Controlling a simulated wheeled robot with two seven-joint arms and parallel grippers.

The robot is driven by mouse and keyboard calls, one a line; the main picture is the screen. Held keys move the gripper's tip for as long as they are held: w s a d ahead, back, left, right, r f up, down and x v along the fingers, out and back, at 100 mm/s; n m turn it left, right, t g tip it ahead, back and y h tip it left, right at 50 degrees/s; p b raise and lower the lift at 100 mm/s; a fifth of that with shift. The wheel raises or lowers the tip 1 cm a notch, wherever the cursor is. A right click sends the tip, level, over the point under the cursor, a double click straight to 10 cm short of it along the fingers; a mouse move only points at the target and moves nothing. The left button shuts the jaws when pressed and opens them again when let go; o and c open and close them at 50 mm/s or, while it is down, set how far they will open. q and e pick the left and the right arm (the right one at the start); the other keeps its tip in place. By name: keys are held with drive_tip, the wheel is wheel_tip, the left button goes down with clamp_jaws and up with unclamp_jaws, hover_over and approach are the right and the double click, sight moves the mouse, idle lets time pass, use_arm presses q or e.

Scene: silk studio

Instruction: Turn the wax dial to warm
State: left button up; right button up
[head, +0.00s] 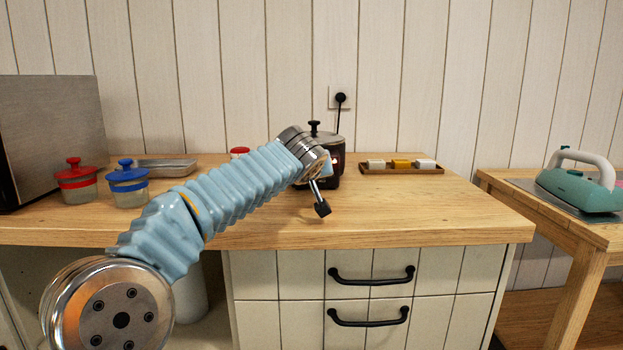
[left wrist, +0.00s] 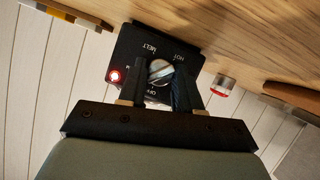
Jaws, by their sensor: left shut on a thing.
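The wax pot (head: 328,143) is dark with a black lid knob and stands at the back of the wooden counter, partly hidden by my left wrist. In the left wrist view its black control panel (left wrist: 133,45) carries the labels MELT, HOT and OFF. Any warm label is hidden or unreadable. The round silver dial (left wrist: 158,68) sits between the fingers of my left gripper (left wrist: 160,74), which is shut on it. I cannot tell clearly which label the dial points to. A red light (left wrist: 115,76) glows on the panel. My right gripper is not in view.
A tray of wax blocks (head: 402,168) lies right of the pot. Red-lidded (head: 76,182) and blue-lidded (head: 127,185) jars and a metal tray (head: 166,167) stand left. A teal iron (head: 580,188) rests on the right table. The counter's front right is clear.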

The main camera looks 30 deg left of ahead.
use_arm(q)
drive_tip(key=m+g+y, duration=0.1)
drive_tip(key=m+y, duration=0.1)
drive_tip(key=m, duration=0.1)
drive_tip(key=shift+w+d+m+g+y, duration=0.2)
drive_tip(key=shift+m+g+y, duration=0.1)
drive_tip(key=shift+g+y, duration=0.1)
idle(0.4)
drive_tip(key=o, duration=1)
drive_tip(key=shift+o, duration=0.2)
drive_tip(key=b+v, duration=0.1)
drive_tip(key=v, duration=1.3)
